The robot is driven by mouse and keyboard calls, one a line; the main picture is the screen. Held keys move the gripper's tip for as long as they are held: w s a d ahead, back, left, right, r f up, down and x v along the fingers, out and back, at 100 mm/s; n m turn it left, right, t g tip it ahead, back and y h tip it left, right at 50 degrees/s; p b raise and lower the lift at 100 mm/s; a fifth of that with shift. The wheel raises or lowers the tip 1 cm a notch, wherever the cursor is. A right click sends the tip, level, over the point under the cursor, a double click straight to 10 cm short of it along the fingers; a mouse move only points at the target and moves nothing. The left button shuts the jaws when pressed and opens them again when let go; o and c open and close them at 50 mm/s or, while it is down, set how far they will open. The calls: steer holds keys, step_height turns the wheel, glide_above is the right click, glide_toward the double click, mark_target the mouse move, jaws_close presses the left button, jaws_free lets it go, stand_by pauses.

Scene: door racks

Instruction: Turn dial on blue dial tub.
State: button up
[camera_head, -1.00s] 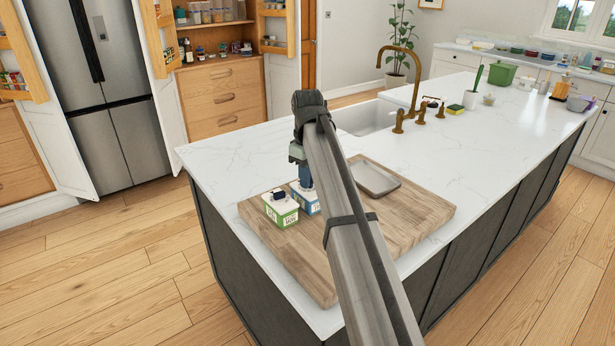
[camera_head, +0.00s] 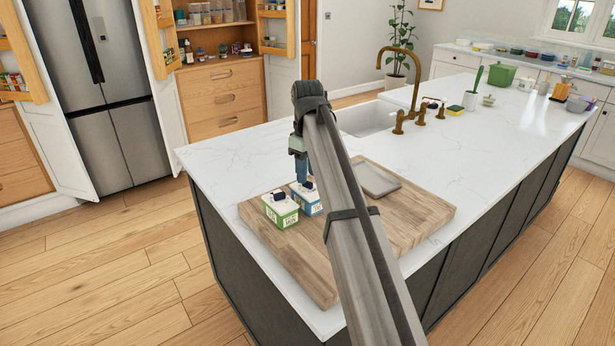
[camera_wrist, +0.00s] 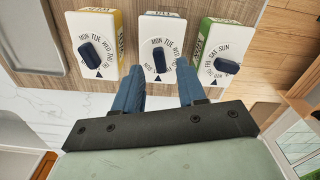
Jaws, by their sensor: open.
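The blue dial tub (camera_head: 307,203) stands on the wooden board, just right of the green dial tub (camera_head: 280,211). In the wrist view the blue-edged tub (camera_wrist: 178,36) is the middle of three, with a white top, day names and a dark dial knob (camera_wrist: 159,60) standing nearly in line with the fingers. My gripper (camera_wrist: 158,75) is open, its two blue fingers on either side of the lower part of this tub's face. The knob is between or just beyond the fingertips; contact cannot be told. In the head view my gripper (camera_head: 302,178) hangs over the blue tub.
The yellow dial tub (camera_wrist: 92,45) is left and the green one (camera_wrist: 222,48) right in the wrist view, both close to the fingers. A grey tray (camera_head: 376,180) lies on the wooden board (camera_head: 420,212).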

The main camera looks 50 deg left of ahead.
mark_target(308, 185)
step_height(308, 185, up, 11)
steer(key=shift+r, duration=0.2)
stand_by(0.6)
step_height(308, 185, down, 14)
steer(key=shift+r, duration=0.1)
stand_by(0.6)
jaws_close()
stand_by(0.3)
